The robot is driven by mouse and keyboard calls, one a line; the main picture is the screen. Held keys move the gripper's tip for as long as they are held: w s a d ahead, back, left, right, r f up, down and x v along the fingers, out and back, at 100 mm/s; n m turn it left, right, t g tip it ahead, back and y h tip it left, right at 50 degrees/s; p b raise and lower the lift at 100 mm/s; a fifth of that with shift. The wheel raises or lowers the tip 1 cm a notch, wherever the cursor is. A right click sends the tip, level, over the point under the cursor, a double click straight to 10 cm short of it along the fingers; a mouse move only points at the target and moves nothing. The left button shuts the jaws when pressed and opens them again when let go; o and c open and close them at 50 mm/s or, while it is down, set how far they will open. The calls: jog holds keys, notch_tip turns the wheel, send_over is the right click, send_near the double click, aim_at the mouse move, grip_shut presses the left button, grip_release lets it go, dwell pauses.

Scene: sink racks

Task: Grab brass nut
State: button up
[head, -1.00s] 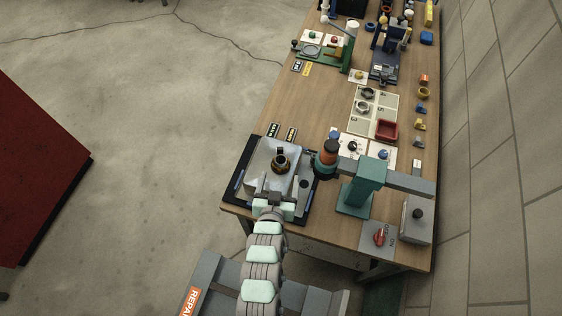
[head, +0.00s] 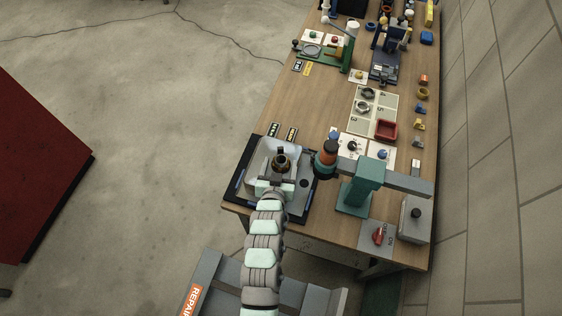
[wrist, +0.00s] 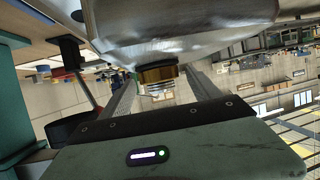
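The brass nut (wrist: 158,73) shows in the wrist view as a ribbed brass ring against a shiny metal basin (wrist: 190,25). In the head view, the brass fitting (head: 281,164) sits in the middle of the pale metal basin (head: 262,155); the nut is small and hard to separate from it there. My gripper (wrist: 160,84) is open in the wrist view, with one finger on each side of the nut. A gap shows between the fingers and the nut. In the head view my gripper (head: 276,182) is at the basin's near side, and its fingertips are hard to make out.
The basin stands on a black mat (head: 240,180) at the bench's near left corner. A teal stand (head: 358,195) with a grey bar and an orange-topped post (head: 327,152) are close on the right. A grey box (head: 415,218) stands farther right. Bare wood (head: 300,100) lies beyond.

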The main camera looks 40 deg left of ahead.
jog(key=c, duration=1.3)
jog(key=shift+c, duration=0.2)
jog(key=shift+r, duration=0.1)
